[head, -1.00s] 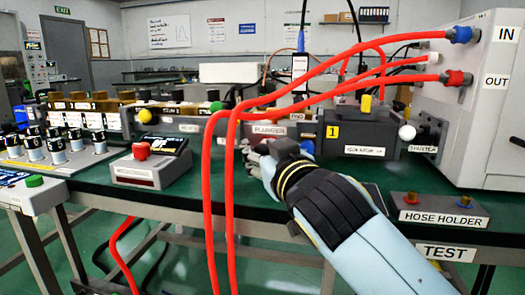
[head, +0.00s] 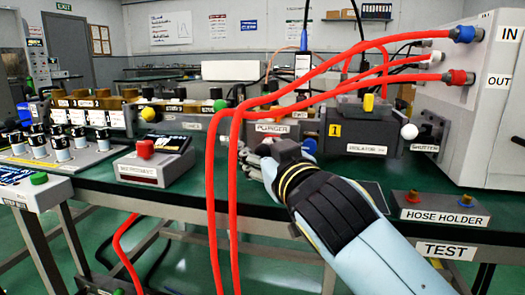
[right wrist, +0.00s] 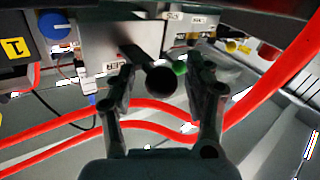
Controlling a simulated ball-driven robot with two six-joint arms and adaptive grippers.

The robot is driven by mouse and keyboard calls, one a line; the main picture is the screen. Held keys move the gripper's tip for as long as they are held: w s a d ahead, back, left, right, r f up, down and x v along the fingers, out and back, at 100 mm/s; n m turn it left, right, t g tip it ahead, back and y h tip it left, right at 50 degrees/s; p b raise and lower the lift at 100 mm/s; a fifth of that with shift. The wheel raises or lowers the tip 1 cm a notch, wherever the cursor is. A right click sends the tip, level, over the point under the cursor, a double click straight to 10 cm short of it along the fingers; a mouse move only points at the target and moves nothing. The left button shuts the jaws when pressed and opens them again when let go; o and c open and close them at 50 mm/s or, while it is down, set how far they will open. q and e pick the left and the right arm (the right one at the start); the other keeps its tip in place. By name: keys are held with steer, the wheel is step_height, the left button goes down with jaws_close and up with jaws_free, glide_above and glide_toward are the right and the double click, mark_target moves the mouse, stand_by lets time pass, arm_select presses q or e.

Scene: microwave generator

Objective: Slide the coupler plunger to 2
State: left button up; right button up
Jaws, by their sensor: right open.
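The coupler box with the PLUNGER label (head: 272,128) stands on the bench behind my right gripper. There, a dark round-ended rod (right wrist: 162,80), apparently the plunger, sticks out from the box toward the camera. My right gripper (right wrist: 160,88) is open, with one finger on either side of the rod's end; I cannot tell whether either touches it. No position number 2 is readable on the coupler. My left gripper is not in view.
Red hoses (head: 222,185) hang in front of the bench, just left of my right gripper. A blue knob (head: 308,146) and the isolator (head: 365,135) lie to the right. A red-button box (head: 150,165) and the hose holder (head: 440,208) stand near the front edge.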

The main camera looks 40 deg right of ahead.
mark_target(267, 155)
steer(key=v, duration=0.7)
steer(key=shift+s, duration=0.1)
